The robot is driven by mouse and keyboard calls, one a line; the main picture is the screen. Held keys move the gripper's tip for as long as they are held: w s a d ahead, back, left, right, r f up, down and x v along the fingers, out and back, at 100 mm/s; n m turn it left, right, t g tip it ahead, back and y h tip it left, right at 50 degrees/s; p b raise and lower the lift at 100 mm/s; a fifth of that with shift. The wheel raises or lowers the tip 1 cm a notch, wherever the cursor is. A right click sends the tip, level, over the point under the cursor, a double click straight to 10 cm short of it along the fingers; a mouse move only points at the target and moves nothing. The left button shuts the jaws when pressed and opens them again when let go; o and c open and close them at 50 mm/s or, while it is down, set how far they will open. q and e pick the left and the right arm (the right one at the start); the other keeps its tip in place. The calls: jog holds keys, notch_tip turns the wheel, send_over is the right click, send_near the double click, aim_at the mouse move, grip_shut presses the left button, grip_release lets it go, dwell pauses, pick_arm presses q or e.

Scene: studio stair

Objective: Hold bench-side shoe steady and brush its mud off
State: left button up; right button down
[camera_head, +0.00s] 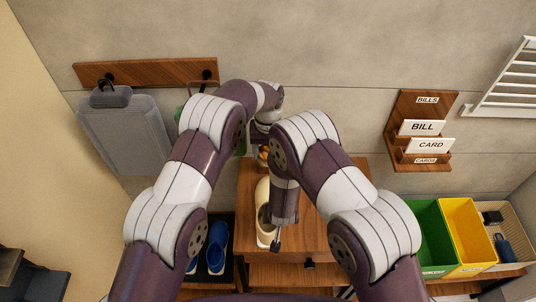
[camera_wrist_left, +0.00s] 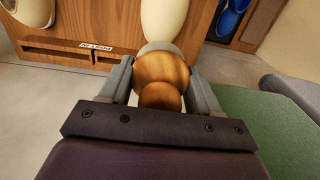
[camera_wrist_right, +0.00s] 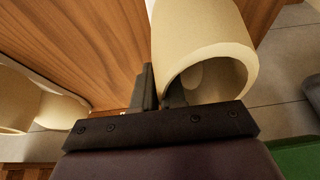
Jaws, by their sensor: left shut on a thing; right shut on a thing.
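A cream shoe (camera_head: 263,205) lies on the wooden bench top (camera_head: 245,190), toe toward the wall and opening toward me. My right gripper (camera_head: 277,240) is shut on the wall of its opening; the right wrist view shows the fingers at the cream rim (camera_wrist_right: 212,55). My left gripper (camera_head: 262,137) is beyond the toe, shut on a round wooden brush handle (camera_wrist_left: 162,75). The handle also shows in the head view (camera_head: 263,153). The cream toe (camera_wrist_left: 163,18) is just past the brush; contact cannot be told. Bristles are mostly hidden, and I make out no mud.
Blue shoes (camera_head: 217,245) stand in a dark tray at left. A grey bag (camera_head: 125,130) hangs from a wooden rack (camera_head: 145,71). Green (camera_head: 432,235) and yellow (camera_head: 468,235) bins are at right. A second cream form (camera_wrist_right: 18,100) is beside the bench shoe in the right wrist view.

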jog(key=shift+s, duration=0.1)
jog(key=c, duration=1.1)
grip_release()
jog(key=v, duration=1.1)
jog(key=shift+r, duration=0.45)
pick_arm(q)
jog(key=shift+w, duration=0.2)
pick_arm(e)
jog(key=shift+s+a, duration=0.1)
jog(key=shift+s, duration=0.25)
pick_arm(q)
jog(key=shift+f, duration=0.1)
pick_arm(e)
jog(key=shift+g, duration=0.3)
